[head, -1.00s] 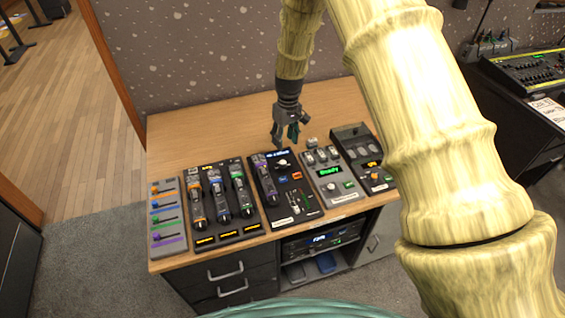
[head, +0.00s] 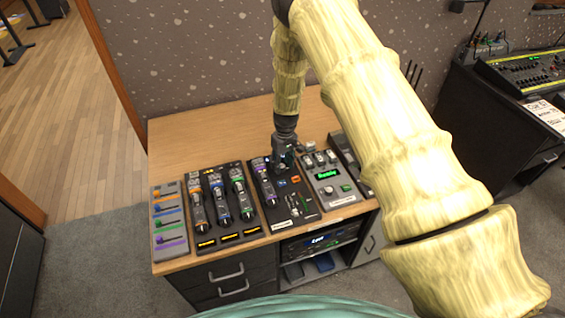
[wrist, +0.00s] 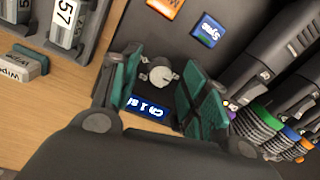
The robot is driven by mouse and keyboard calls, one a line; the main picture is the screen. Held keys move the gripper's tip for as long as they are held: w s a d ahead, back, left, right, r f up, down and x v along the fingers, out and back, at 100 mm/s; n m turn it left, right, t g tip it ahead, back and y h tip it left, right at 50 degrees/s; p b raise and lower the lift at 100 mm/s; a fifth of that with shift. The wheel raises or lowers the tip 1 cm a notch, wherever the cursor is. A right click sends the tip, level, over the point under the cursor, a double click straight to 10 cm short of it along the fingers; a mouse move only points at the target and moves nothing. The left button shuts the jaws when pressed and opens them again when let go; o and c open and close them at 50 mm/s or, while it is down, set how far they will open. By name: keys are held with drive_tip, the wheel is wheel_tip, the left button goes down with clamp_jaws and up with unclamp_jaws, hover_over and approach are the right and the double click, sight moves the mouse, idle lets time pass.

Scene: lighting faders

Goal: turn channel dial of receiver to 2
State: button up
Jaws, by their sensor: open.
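The receiver (head: 285,208) is a dark panel on the desk, with a handheld microphone lying along its left side. Its round silver channel dial (wrist: 160,73) shows in the wrist view beside a small blue display (wrist: 147,107). The display reads upside down there and seems to start "CH 1". My gripper (head: 284,162) is over the far end of the receiver. In the wrist view my gripper (wrist: 165,80) is open, its green-padded fingers on either side of the dial with gaps visible. In the head view the gripper hides the dial.
A panel with several handheld microphones (head: 222,205) lies left of the receiver, and a grey box with a green display (head: 327,178) lies right. Orange and blue buttons (wrist: 208,30) sit near the dial. The bare wooden desk top (head: 200,140) is free behind the panels.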

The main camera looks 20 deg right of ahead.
drive_tip(key=shift+f, duration=0.35)
clamp_jaws()
